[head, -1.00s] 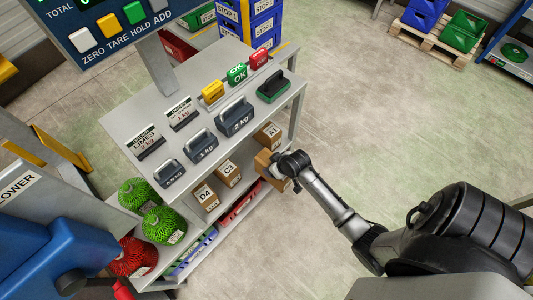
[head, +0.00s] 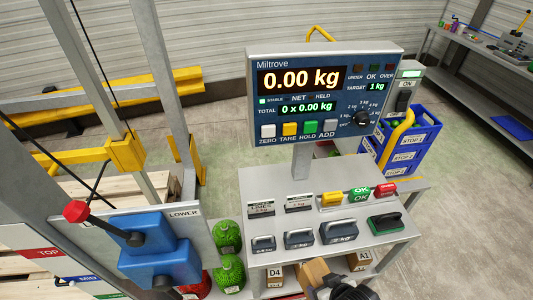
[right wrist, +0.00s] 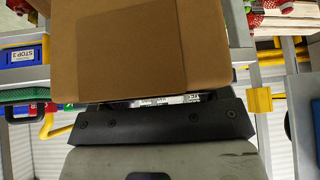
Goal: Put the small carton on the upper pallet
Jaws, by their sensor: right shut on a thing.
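A small brown carton (head: 316,274) is held by my right gripper (head: 328,287) at the bottom of the head view, in front of the grey bench. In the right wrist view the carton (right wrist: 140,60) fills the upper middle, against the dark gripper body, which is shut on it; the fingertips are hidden. Pale wooden boards, perhaps pallets, show at the left of the head view, one stretch higher up (head: 105,194) and one lower (head: 18,238). I cannot tell which is the upper pallet. My left gripper is not in view.
The bench (head: 262,180) carries weights and signs below a scale display (head: 325,85). Cartons D4 (head: 274,275) and A1 (head: 361,261) sit on its lower shelf. A blue lever box (head: 150,240) with a red knob (head: 76,211) and yellow-railed posts stand left.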

